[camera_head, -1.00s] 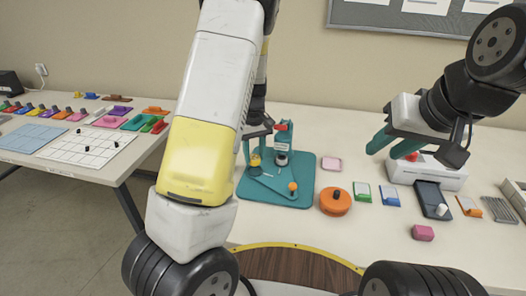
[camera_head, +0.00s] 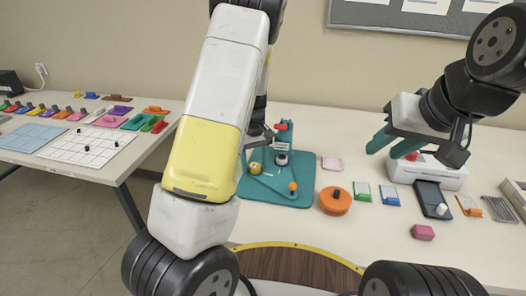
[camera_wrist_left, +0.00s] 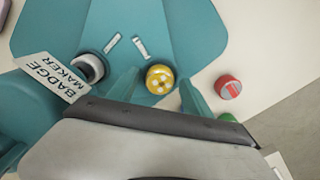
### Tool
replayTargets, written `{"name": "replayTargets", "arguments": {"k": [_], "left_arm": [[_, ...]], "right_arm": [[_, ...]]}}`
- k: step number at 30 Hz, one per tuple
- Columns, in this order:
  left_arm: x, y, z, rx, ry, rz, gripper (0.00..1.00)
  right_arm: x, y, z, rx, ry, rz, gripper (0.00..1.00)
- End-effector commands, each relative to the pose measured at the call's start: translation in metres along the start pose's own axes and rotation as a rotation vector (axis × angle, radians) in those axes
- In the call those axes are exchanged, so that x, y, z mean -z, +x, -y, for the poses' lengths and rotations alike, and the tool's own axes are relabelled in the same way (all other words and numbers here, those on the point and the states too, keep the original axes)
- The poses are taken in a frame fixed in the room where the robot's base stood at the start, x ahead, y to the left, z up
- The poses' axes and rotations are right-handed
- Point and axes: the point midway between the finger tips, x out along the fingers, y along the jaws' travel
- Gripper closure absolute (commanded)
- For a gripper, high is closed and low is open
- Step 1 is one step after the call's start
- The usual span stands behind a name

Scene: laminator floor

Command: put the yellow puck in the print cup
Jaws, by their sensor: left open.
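The yellow puck (camera_head: 254,168) sits at the left part of the teal badge maker (camera_head: 275,198). In the left wrist view the puck (camera_wrist_left: 160,79) is round with pale spots, over the teal base (camera_wrist_left: 185,30). My left gripper (camera_wrist_left: 157,88) is open, its teal fingers on either side of the puck with gaps. In the head view this gripper (camera_head: 257,140) is above the puck, partly hidden by my arm. I cannot tell whether a cup lies under the puck; no print cup is clearly identifiable. My right gripper (camera_head: 388,146) is open, held over the table's right side.
A dark and white round part (camera_head: 282,158) stands beside the puck. A red round piece (camera_wrist_left: 228,87) is near my left gripper. Another table (camera_head: 62,158) stands at left.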

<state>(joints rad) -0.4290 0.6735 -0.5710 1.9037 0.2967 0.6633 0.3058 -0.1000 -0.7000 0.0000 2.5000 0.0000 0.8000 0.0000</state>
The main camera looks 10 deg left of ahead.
Motion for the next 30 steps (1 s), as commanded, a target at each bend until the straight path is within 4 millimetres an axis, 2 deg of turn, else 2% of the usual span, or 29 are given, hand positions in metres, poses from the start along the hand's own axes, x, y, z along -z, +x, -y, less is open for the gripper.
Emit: {"name": "replayTargets", "arguments": {"k": [5,8,18,26,30], "left_arm": [[0.000,-0.008,0.000,-0.001,0.001,-0.001,0.42],[0.001,-0.024,-0.002,-0.004,0.001,-0.003,0.42],[0.000,-0.096,-0.001,-0.004,0.001,-0.002,0.42],[-0.001,-0.123,0.001,-0.006,0.002,0.001,0.42],[-0.013,-0.141,0.008,-0.059,0.028,0.006,0.42]], "right_arm": [[0.000,0.000,0.000,0.000,0.000,0.000,0.66],[0.000,0.000,0.000,0.000,0.000,0.000,0.66],[0.000,0.000,0.000,0.000,0.000,0.000,0.66],[0.000,0.000,0.000,0.000,0.000,0.000,0.66],[0.000,0.000,0.000,0.000,0.000,0.000,0.66]]}}
